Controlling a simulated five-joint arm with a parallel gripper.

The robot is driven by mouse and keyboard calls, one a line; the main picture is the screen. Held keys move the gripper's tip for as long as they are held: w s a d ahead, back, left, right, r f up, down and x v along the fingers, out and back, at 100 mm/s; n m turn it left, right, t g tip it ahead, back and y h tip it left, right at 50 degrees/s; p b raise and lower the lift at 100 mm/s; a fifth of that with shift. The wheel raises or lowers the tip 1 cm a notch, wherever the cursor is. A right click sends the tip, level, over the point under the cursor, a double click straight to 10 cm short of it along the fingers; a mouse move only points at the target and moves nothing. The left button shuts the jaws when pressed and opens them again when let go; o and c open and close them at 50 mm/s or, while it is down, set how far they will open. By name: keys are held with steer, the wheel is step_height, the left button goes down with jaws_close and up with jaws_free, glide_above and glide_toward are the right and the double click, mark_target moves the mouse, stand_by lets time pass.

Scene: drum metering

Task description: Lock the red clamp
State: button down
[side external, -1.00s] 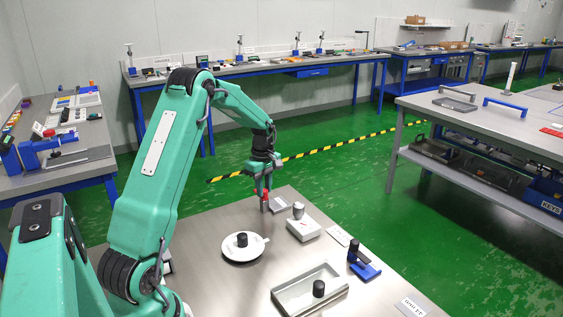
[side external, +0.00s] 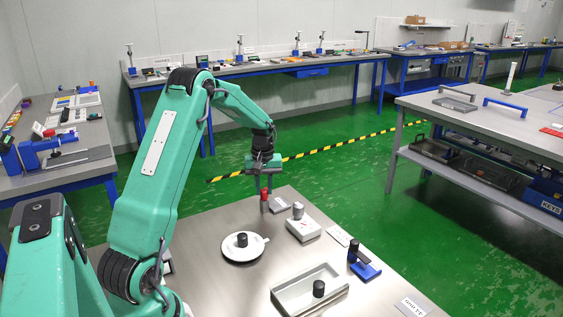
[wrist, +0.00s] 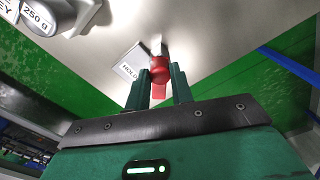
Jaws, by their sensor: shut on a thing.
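The red clamp (side external: 265,194) stands near the far edge of the steel table, on a grey post. It also shows in the wrist view (wrist: 161,72), with a pale metal part beyond it. My gripper (side external: 265,179) is above it, pointing down. In the wrist view, the two green fingers of my gripper (wrist: 161,82) stand on either side of the red part and are shut on it. A plate marked HOLD (wrist: 129,65) lies beside the clamp. I cannot tell from these views whether the clamp is locked.
A white box with a metal weight (side external: 303,228) stands right of the clamp. Nearer are a white saucer (side external: 229,253) with a black knob, a grey tray (side external: 283,298) with a black cylinder, and a blue stand (side external: 370,271). Bare steel lies between them.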

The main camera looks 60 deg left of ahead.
mark_target(264, 190)
steer(key=m, duration=0.5)
steer(key=shift+m, duration=2.5)
steer(key=c, duration=1.2)
jaws_free()
steer(key=shift+r, duration=0.1)
steer(key=shift+r, duration=3.85)
